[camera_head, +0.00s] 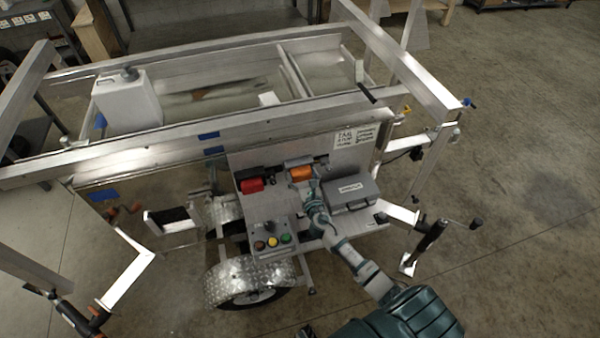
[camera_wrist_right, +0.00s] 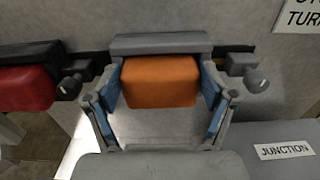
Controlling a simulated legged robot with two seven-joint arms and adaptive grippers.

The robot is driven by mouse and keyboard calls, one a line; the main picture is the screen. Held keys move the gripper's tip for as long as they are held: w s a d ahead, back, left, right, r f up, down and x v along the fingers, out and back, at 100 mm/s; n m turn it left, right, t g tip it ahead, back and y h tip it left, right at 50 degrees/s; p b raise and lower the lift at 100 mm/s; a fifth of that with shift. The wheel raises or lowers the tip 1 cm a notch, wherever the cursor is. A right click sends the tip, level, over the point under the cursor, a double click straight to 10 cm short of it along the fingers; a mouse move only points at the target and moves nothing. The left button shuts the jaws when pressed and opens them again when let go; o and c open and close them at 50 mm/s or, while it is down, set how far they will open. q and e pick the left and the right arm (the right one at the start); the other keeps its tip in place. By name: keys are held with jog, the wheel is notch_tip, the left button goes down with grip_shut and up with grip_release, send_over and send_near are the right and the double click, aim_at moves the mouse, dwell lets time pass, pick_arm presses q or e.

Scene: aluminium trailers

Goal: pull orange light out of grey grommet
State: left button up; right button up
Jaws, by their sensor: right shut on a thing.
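The orange light (camera_head: 300,174) sits on the upright panel of the trailer. In the right wrist view the orange light (camera_wrist_right: 160,82) is between the blue-padded fingers of my right gripper (camera_wrist_right: 161,100), which is shut on its two sides. A grey grommet (camera_wrist_right: 160,42) shows along the light's upper edge; the rest of its rim is hidden. In the head view my right gripper (camera_head: 314,188) is at the light, with its arm coming from the lower right.
A red light (camera_head: 252,186) is mounted left of the orange one. A grey junction box (camera_head: 350,194) is right of my gripper. A box with coloured buttons (camera_head: 272,241) stands below. Aluminium rails (camera_head: 200,145) frame the trailer.

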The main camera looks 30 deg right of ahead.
jog(key=shift+s, duration=0.15)
jog(key=shift+p+v, duration=0.3)
jog(key=shift+v, duration=1.7)
jog(key=shift+s, duration=0.15)
jog(key=shift+s+a+p, duration=0.2)
jog(key=shift+s+p, duration=0.1)
jog(key=shift+s, duration=0.4)
jog(key=shift+v, duration=2.2)
